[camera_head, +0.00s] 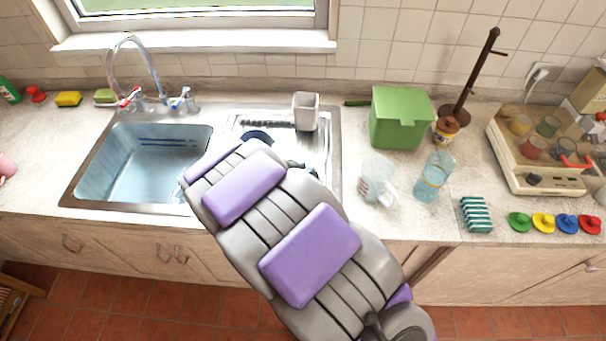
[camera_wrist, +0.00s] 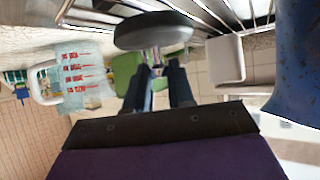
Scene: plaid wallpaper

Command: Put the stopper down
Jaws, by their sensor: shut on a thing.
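The stopper (camera_wrist: 153,31) is a dark round disc with a short metal stem, seen in the wrist view. My gripper (camera_wrist: 158,72) is shut on the stem, with the disc beyond the fingertips. In the head view my arm covers most of the gripper and the stopper, above the drainboard side of the sink. The ribbed metal drainboard (camera_wrist: 215,12) shows close to the disc in the wrist view; I cannot tell whether they touch. The sink basin (camera_head: 150,165) is left of my arm in the head view and looks empty.
A dark blue thing (camera_head: 257,137) is partly hidden by my arm. A measuring jug (camera_head: 377,180), a glass (camera_head: 433,177) and a green box (camera_head: 400,118) stand to the right. The left counter (camera_head: 55,150) has free room.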

